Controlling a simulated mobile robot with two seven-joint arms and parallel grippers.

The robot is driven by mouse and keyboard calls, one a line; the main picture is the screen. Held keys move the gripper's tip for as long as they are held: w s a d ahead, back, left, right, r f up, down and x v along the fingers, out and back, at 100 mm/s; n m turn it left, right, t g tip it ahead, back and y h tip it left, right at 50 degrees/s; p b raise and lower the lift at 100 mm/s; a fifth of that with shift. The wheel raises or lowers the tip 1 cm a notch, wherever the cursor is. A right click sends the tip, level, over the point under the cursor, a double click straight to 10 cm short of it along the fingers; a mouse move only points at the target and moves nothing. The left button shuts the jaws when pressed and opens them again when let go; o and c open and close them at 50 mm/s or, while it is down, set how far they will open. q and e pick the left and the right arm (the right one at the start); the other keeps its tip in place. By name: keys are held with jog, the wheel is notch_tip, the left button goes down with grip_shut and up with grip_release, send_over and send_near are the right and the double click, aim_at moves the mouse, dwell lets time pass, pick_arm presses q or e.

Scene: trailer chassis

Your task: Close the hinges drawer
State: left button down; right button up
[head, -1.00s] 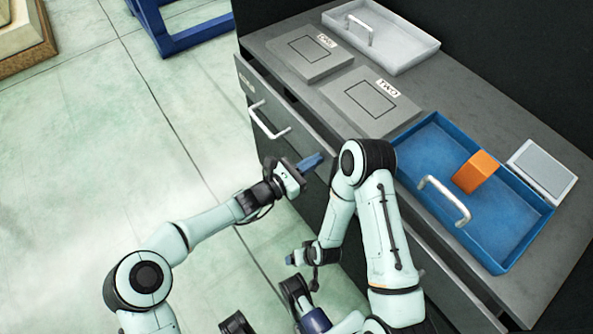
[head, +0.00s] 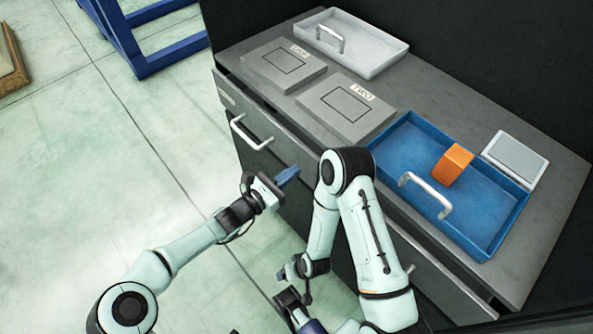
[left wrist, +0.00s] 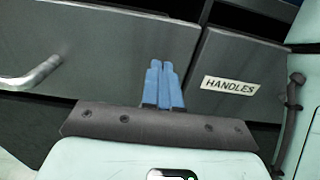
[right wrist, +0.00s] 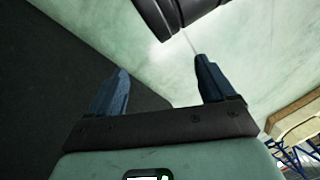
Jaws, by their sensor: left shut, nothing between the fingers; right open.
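The left drawer (head: 262,128) of the grey cabinet stands a little out, with a dark gap behind its top edge. It has a silver handle (head: 249,132) and a small label too blurred to read; the neighbouring drawer's label reads HANDLES (left wrist: 229,85). My left gripper (head: 288,176) is shut and empty in front of the cabinet, right of that handle. In the left wrist view its blue fingers (left wrist: 162,85) are together before the drawer front, and contact cannot be told. My right gripper (right wrist: 160,88) is open and empty, low beside the cabinet.
On the cabinet top are a blue tray (head: 400,150) with an orange block (head: 452,165), a grey tray (head: 375,57), two flat grey panels (head: 347,106) and a white-edged plate (head: 515,158). A blue frame (head: 150,55) stands at the back left.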

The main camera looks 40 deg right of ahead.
pick_arm(q)
jog(key=a+p, duration=0.2)
jog(key=a, duration=0.9)
jog(key=shift+s, duration=0.15)
pick_arm(e)
jog(key=shift+g+y, duration=0.3)
jog(key=shift+g, duration=0.2)
jog(key=s+a+r, duration=0.2)
jog(key=s, duration=0.1)
jog(key=shift+s+a+r, duration=0.15)
jog(key=shift+s, duration=0.15)
pick_arm(q)
jog(key=shift+a, duration=0.1)
